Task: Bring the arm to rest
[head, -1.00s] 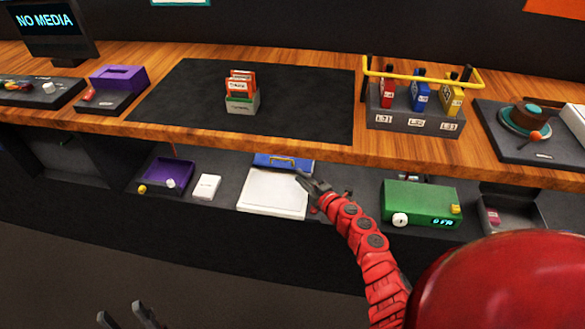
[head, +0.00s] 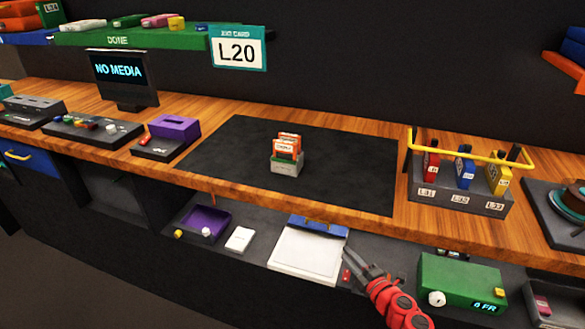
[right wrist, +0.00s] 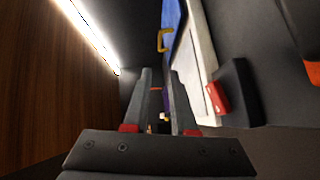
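My right arm (head: 398,305) is red and jointed and comes in from the lower right in the head view. Its dark gripper (head: 352,254) is over the lower shelf, beside the right edge of the white clipboard (head: 306,254) with a blue top. In the right wrist view, the two fingers of the right gripper (right wrist: 160,90) stand apart with nothing seen gripped between them. The clipboard's pale edge (right wrist: 193,60) shows just beyond the right finger there. My left gripper is not in view.
The wooden counter (head: 330,205) overhangs the lower shelf, close above my right gripper. A green box (head: 460,283) with a display stands right of the arm. A purple tray (head: 205,222) and white box (head: 240,239) lie left of the clipboard.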

